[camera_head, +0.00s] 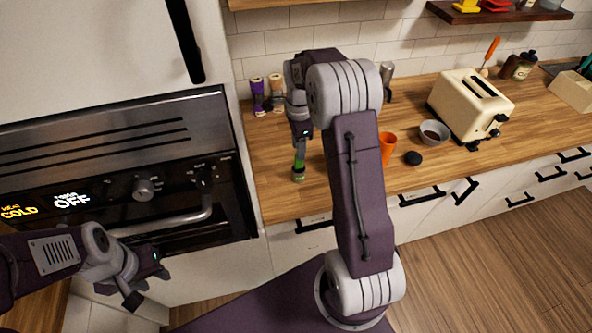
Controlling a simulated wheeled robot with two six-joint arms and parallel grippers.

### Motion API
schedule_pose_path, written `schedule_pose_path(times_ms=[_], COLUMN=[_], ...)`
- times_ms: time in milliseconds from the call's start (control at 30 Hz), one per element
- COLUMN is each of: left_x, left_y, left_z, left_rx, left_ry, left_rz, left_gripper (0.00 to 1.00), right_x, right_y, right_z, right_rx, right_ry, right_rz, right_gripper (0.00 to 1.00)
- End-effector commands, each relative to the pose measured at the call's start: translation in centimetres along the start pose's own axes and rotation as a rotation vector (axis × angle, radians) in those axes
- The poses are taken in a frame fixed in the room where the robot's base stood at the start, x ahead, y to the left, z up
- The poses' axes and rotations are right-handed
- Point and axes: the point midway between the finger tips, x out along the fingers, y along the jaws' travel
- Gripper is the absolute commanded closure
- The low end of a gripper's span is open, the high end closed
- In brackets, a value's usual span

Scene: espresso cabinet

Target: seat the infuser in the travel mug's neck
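An orange cup (388,147), which I take for the travel mug, stands upright on the wooden counter, partly behind my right arm. A round black disc like a lid (413,158) lies to its right. My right gripper (300,133) points down over the counter, left of the cup. A slim green and dark piece (298,168), which looks like the infuser, extends straight down from its fingertips. The fingers seem closed on its top, and the piece is apart from the cup. My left gripper (148,284) is open and empty in front of the oven.
Purple (257,95) and tan (276,92) containers stand at the back left. A silver bottle (387,72) stands behind my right arm. A grey bowl (433,133) and cream toaster (470,105) stand to the right. The oven (110,150) bounds the counter at left. The front left counter is clear.

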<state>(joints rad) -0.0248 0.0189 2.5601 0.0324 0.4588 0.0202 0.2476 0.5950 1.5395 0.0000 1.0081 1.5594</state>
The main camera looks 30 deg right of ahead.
Motion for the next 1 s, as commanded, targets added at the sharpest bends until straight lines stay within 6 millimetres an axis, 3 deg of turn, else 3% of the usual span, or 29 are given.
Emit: schedule_pose_path(times_ms=[67,333,567,600,733,1000], left_x=[-0.2,-1.3,-1.3,-1.3,-1.3,-1.3], left_y=[0.0,0.0,0.0,0.0,0.0,0.0], left_z=[0.0,-0.1,-0.1,-0.1,-0.1,-0.1], left_rx=[0.000,0.000,0.000,0.000,0.000,0.000], left_ry=[0.000,0.000,0.000,0.000,0.000,0.000], left_rz=[0.000,0.000,0.000,0.000,0.000,0.000], left_gripper=[0.64,0.64,0.64,0.64,0.64,0.64], right_x=[0.3,4.6,5.2,5.2,5.2,5.2], right_y=[-0.1,-0.4,-0.5,-0.5,-0.5,-0.5], right_z=[0.0,0.2,0.2,0.2,0.2,0.2], right_rx=[0.000,0.000,-0.001,-0.001,0.000,0.000], right_ry=[0.000,0.000,0.000,0.000,0.000,0.000], right_rz=[0.001,0.002,-0.001,-0.001,-0.001,-0.001], right_gripper=[0.64,0.64,0.64,0.66,1.00,1.00])
